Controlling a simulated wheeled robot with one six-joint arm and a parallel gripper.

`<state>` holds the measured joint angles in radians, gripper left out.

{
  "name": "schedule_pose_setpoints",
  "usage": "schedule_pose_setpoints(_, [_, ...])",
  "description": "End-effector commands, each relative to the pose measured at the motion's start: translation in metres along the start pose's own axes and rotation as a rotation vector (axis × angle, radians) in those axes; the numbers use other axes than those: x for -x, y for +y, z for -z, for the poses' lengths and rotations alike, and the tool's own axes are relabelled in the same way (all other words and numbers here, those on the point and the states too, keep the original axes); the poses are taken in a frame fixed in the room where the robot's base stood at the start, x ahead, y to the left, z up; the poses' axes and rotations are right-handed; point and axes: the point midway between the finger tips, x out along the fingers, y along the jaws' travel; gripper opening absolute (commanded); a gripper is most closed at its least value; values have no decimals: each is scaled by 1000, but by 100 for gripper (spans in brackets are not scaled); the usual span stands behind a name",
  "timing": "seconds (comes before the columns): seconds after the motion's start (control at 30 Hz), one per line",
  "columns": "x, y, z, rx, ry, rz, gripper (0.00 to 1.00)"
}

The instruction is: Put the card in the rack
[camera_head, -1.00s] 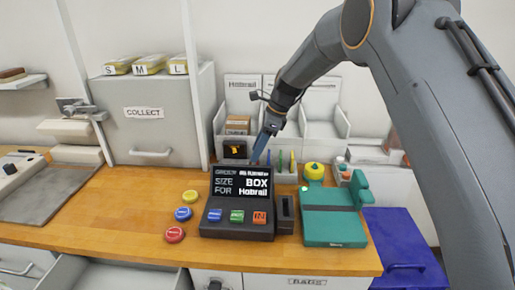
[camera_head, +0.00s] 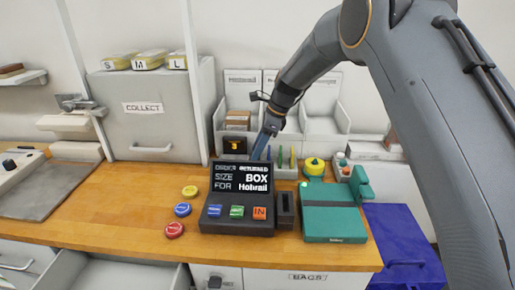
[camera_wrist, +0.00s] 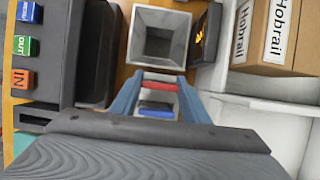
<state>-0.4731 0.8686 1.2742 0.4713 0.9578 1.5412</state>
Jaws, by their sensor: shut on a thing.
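My gripper (camera_head: 262,148) is behind the black terminal, pointing down. In the wrist view its two blue fingers (camera_wrist: 158,88) stand either side of a red strip (camera_wrist: 158,86) and a blue strip (camera_wrist: 156,108). The gripper is shut on the card, but I cannot tell which strip is the card or how far down it sits. A low pale holder with upright coloured pieces, apparently the rack (camera_head: 287,174), is right by the fingertips. The terminal screen hides part of it in the head view, and the gripper body hides part in the wrist view.
The terminal (camera_head: 238,225) stands close in front of the gripper. An open square grey container (camera_wrist: 135,45) and a Hobrail box (camera_wrist: 285,35) are nearby. A teal device (camera_head: 335,222) and yellow round object (camera_head: 314,167) stand to the right. The wooden counter (camera_head: 110,215) is clear at left.

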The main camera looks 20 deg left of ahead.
Motion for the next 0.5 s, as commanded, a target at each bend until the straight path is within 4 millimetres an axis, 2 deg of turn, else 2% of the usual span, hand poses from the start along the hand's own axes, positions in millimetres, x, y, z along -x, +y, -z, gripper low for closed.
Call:
schedule_pose_setpoints(0.47, [-1, 0, 0, 0, 0, 1, 20])
schedule_pose_setpoints(0.5, [0, 0, 0, 0, 0, 1, 45])
